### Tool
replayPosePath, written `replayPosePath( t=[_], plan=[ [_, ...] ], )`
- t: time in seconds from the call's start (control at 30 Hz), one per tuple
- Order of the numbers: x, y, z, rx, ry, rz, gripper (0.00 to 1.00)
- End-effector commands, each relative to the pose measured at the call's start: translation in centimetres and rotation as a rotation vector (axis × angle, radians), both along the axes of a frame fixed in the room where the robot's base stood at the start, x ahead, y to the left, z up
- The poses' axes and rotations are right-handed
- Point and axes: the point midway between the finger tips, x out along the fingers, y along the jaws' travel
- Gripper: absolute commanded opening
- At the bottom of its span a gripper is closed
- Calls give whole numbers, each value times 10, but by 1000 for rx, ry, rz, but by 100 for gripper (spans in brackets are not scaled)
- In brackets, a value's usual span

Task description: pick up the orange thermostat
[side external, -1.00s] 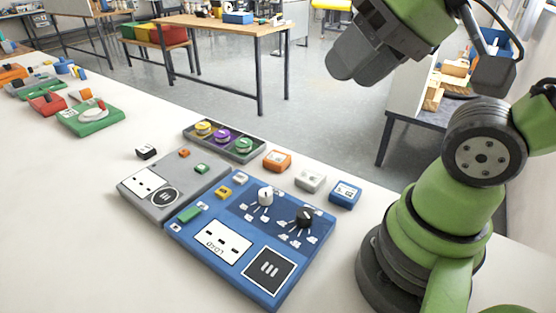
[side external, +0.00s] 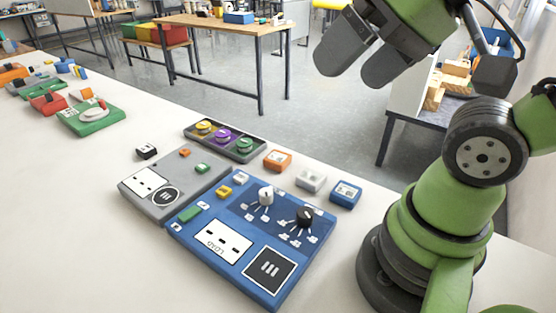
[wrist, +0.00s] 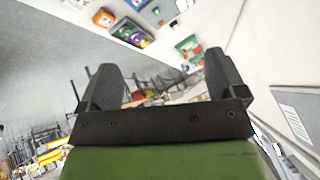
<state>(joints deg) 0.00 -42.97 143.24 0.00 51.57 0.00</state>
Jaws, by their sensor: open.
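The orange thermostat (side external: 277,160) is a small orange block with a white face. It sits on the white table in the side view, right of the grey tray of coloured discs and left of a white block. My gripper (side external: 348,76) is open and empty, high above and beyond the table edge, to the upper right of the thermostat and well apart from it. In the wrist view, the two dark fingers of my gripper (wrist: 158,70) stand apart with nothing between them.
A white block (side external: 311,180) and a blue block (side external: 345,194) stand in a row with the thermostat. The disc tray (side external: 262,151), blue panel (side external: 215,277) and grey panel (side external: 134,199) lie close by. A green device (side external: 75,124) is farther left. The front left table is clear.

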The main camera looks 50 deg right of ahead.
Motion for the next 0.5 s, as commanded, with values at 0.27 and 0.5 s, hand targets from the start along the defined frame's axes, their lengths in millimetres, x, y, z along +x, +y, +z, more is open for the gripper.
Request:
replayPosePath(
  t=[0.27, 0.5],
  plan=[
    [2, -1, 1, -5, 5, 2, 89],
    [50, -16, 4, -96, 101, 46, 89]
  ],
)
